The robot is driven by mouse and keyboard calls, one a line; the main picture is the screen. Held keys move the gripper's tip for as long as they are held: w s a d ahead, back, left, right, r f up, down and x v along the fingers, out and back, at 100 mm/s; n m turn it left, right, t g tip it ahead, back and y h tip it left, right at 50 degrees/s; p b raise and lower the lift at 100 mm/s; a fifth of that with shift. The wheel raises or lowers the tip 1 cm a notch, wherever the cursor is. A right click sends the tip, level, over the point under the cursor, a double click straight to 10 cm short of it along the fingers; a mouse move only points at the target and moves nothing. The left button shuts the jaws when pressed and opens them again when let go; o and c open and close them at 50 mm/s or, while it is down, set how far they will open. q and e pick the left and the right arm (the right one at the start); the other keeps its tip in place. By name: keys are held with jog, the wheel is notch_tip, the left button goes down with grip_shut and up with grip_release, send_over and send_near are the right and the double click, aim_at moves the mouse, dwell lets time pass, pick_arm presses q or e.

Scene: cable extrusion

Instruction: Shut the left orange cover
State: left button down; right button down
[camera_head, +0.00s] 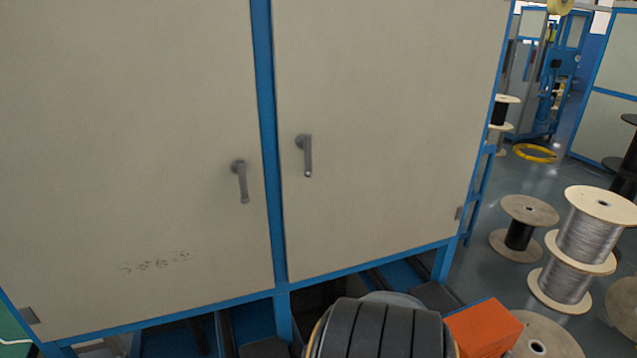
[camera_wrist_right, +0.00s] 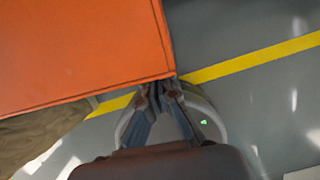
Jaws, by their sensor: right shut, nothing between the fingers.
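A flat orange panel (camera_wrist_right: 75,50), which looks like the orange cover, fills the upper left of the right wrist view. Its lower right corner is close to my right gripper (camera_wrist_right: 172,88). The fingers are together with nothing between them, at or just under that corner; I cannot tell whether they touch it. In the head view an orange box-shaped part (camera_head: 485,327) shows at the bottom right, partly cut off. I cannot tell whether it is the same piece. Its hinge and opening are hidden. My left gripper is in neither view.
A tall cabinet with two shut beige doors (camera_head: 390,90) and grey handles fills the head view. Wooden spools (camera_head: 586,240) stand on the grey floor at right. A yellow floor line (camera_wrist_right: 250,60) crosses the right wrist view. Open floor (camera_wrist_right: 270,110) lies right of the gripper.

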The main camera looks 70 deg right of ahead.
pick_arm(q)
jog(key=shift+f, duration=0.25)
pick_arm(e)
jog(key=shift+w+d+n, duration=0.1)
jog(key=shift+d+n, duration=0.5)
jog(key=shift+d, duration=1.05)
jog(key=shift+d, duration=0.1)
